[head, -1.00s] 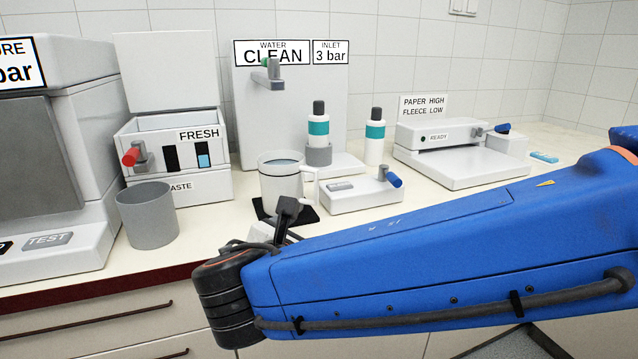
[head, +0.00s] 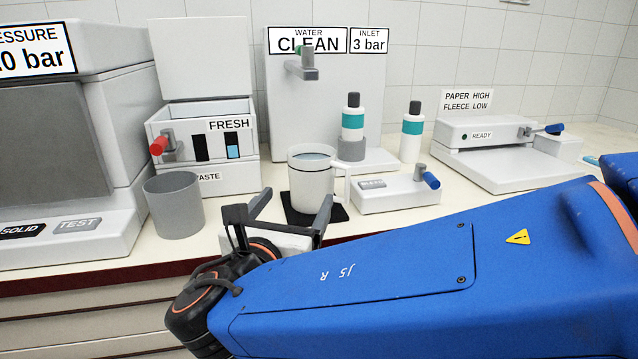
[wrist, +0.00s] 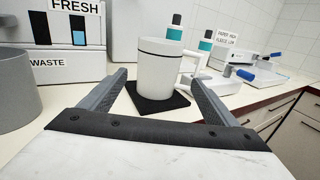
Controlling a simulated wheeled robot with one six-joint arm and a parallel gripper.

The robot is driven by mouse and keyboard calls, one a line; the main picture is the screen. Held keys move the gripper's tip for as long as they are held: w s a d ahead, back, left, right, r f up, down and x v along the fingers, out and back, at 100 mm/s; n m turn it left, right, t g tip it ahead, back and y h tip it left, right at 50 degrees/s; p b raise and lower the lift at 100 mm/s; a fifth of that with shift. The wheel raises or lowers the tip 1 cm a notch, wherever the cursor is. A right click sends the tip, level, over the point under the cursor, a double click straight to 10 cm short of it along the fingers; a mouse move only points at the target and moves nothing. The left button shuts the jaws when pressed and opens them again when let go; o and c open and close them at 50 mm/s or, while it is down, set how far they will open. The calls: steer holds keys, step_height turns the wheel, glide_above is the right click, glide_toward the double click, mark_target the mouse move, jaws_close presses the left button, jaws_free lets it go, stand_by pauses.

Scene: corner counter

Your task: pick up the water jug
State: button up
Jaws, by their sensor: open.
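The water jug (head: 311,185) is white with a dark band below its rim and a handle on its right side. It stands upright on a black mat (head: 300,217) on the counter, with bluish water showing at its top. In the wrist view the jug (wrist: 158,68) stands ahead, between the lines of the two fingers. My gripper (head: 293,201) is open and empty, in front of the jug on the near side. In the wrist view my gripper's fingers (wrist: 157,80) point toward the jug, one to each side, and do not appear to touch it.
A grey cup (head: 174,206) stands left of the jug. A small device with a blue-tipped lever (head: 397,192) sits close right of the handle. Two teal-banded bottles (head: 411,138) and the water dispenser (head: 292,110) stand behind. The counter's front edge (head: 90,281) is near my arm.

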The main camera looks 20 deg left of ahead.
mark_target(311, 172)
steer(key=w, duration=0.8)
steer(key=w+a, duration=0.1)
steer(key=w, duration=0.3)
steer(key=shift+w+a, duration=0.1)
steer(key=shift+w, duration=0.15)
steer(key=c, duration=1.6)
steer(key=shift+o, duration=0.2)
steer(key=shift+r, duration=0.3)
step_height(311, 172, up, 9)
